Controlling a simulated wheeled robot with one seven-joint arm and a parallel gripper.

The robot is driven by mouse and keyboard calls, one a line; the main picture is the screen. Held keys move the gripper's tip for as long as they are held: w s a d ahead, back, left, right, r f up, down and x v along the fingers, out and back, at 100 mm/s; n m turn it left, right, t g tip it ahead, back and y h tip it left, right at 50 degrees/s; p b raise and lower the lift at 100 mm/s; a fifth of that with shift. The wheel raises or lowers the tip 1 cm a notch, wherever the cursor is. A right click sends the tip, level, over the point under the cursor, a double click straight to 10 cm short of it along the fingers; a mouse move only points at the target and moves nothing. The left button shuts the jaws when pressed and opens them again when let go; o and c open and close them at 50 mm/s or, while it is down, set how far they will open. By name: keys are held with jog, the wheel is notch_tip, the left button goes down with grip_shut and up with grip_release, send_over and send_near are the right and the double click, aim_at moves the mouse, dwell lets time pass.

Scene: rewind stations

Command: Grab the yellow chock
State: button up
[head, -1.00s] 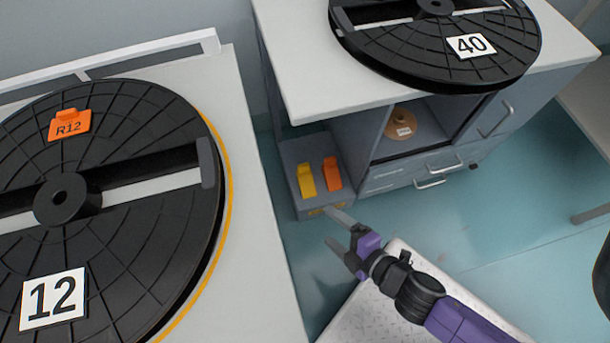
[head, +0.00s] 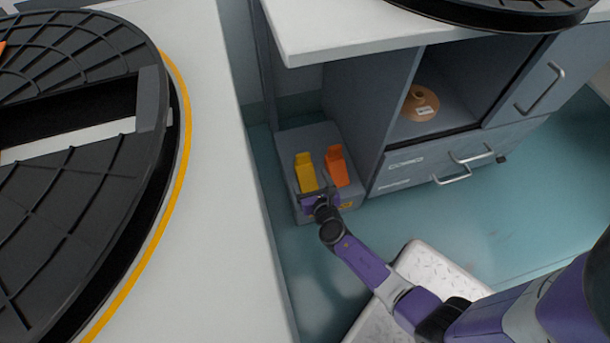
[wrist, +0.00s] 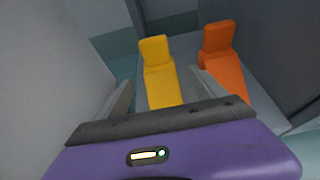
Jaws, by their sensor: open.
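The yellow chock (head: 306,171) lies on a low grey box between the two workbenches, left of an orange chock (head: 337,167). My gripper (head: 316,194) is at the near end of the yellow chock in the head view, and its fingers are hard to make out there. In the wrist view the yellow chock (wrist: 160,78) rises between my two open fingers, one at its left and one at its right. The right finger lies between the yellow and orange chocks. The near end of the yellow chock is hidden behind my gripper body. I cannot tell whether a finger touches it.
The grey box (head: 292,136) stands close between the left bench (head: 225,200) and the grey cabinet (head: 350,105) on the right. The orange chock stands close beside my right finger. A brown spool (head: 421,103) sits in the cabinet's open shelf.

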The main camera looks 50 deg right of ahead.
aim_at(305, 171)
jog(key=b+x, duration=0.1)
jog(key=x, duration=0.1)
jog(key=f+b+x, duration=0.1)
jog(key=b+x, duration=0.1)
jog(key=x, duration=0.1)
jog(key=shift+w+d+f, duration=0.1)
jog(key=shift+w+d, duration=0.1)
jog(key=shift+w, duration=0.25)
grip_shut()
notch_tip(305, 171, up, 20)
jog(key=p, duration=1.7)
jog(key=shift+p, duration=0.35)
